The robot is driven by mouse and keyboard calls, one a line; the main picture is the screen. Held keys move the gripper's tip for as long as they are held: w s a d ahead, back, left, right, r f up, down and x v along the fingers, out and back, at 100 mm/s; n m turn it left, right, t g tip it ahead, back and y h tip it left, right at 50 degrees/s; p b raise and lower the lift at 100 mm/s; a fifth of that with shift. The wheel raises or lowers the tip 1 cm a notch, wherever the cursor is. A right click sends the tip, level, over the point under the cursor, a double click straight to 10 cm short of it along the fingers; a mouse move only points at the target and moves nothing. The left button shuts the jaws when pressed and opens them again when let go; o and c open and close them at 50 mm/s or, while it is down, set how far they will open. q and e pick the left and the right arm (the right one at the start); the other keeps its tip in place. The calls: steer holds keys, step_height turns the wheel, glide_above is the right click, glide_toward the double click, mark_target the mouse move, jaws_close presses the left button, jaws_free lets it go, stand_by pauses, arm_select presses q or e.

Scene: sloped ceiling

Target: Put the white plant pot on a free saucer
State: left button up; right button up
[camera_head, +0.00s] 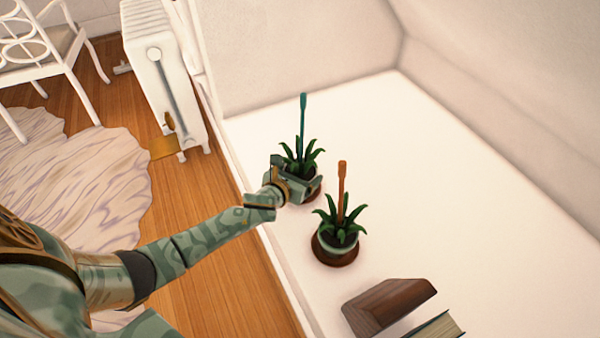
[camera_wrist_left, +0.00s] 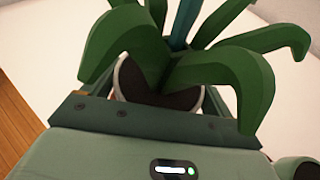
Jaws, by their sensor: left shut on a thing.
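My left gripper (camera_head: 294,187) is shut on the white plant pot (camera_wrist_left: 150,94), which holds a green leafy plant (camera_head: 301,158) and a teal stake (camera_head: 303,118). In the left wrist view the pot's white rim and dark soil show between the fingers, partly covered by leaves. The pot looks upright. Part of a brown saucer (camera_head: 314,194) shows below the gripper; I cannot tell whether the pot touches it. A second brown saucer (camera_head: 330,257) nearer to me bears a pale green pot (camera_head: 338,246) with a similar plant and an orange stake. My right gripper is out of view.
The pots are on a broad white surface (camera_head: 440,190), clear toward the back and right. A dark wooden block (camera_head: 388,304) and a book (camera_head: 438,326) lie at the near edge. A white radiator (camera_head: 160,70) stands on the floor to the left.

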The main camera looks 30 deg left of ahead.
arm_select(q)
steer(key=o, duration=1.3)
